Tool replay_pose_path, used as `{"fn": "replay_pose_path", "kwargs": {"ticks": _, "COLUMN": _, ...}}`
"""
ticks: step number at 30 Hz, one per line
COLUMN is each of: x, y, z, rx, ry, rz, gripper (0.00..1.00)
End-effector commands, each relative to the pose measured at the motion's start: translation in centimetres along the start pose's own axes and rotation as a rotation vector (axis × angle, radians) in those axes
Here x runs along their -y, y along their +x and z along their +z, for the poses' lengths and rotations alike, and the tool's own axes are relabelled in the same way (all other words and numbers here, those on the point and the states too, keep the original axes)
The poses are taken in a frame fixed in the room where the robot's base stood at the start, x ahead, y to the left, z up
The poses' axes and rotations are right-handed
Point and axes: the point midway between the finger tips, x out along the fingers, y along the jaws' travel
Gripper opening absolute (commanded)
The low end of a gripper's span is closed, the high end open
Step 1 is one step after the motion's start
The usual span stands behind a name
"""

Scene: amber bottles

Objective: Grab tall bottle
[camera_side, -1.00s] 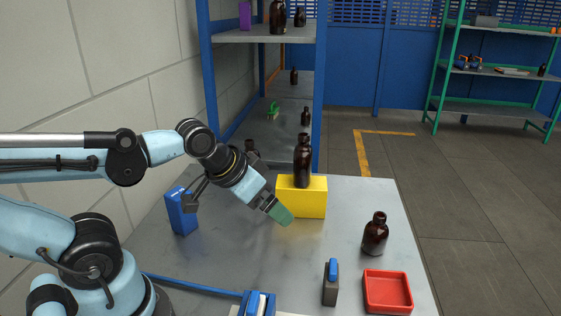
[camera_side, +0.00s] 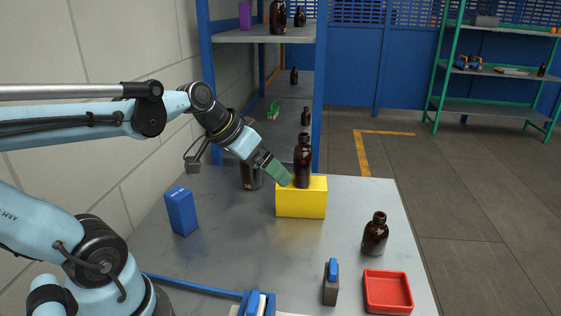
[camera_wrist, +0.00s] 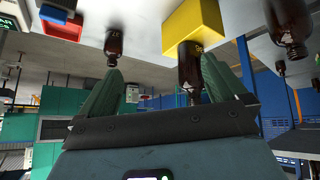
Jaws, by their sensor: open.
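The tall bottle (camera_side: 302,162) is dark amber and stands upright on the yellow block (camera_side: 301,203). In the wrist view, which is upside down, the bottle (camera_wrist: 190,72) hangs from the yellow block (camera_wrist: 200,22), between the fingers' directions and closer to the right-hand finger. My gripper (camera_side: 284,178) has green fingers, tilted downward, just left of the bottle's lower part in the side view. In the wrist view my gripper (camera_wrist: 160,64) has its fingers spread wide with nothing held. I cannot tell whether a finger touches the bottle.
A wider amber bottle (camera_side: 250,179) stands behind my gripper, left of the block. Another bottle (camera_side: 375,236) stands to the right. A blue box (camera_side: 181,211), a grey and blue item (camera_side: 331,283) and a red tray (camera_side: 388,308) are on the table. A shelf (camera_side: 265,36) rises behind.

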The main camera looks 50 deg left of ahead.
Motion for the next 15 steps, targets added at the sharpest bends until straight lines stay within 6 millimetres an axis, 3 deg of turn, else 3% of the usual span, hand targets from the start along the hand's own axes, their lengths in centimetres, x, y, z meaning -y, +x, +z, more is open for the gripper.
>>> {"fn": "replay_pose_path", "kwargs": {"ticks": 7, "x": 8.0, "y": 0.9, "z": -2.0, "rx": -0.150, "ry": -0.039, "rz": 0.032, "gripper": 0.99}}
{"fn": "replay_pose_path", "kwargs": {"ticks": 15, "x": 16.6, "y": -0.5, "z": -2.3, "rx": -0.370, "ry": -0.015, "rz": -0.018, "gripper": 0.99}}
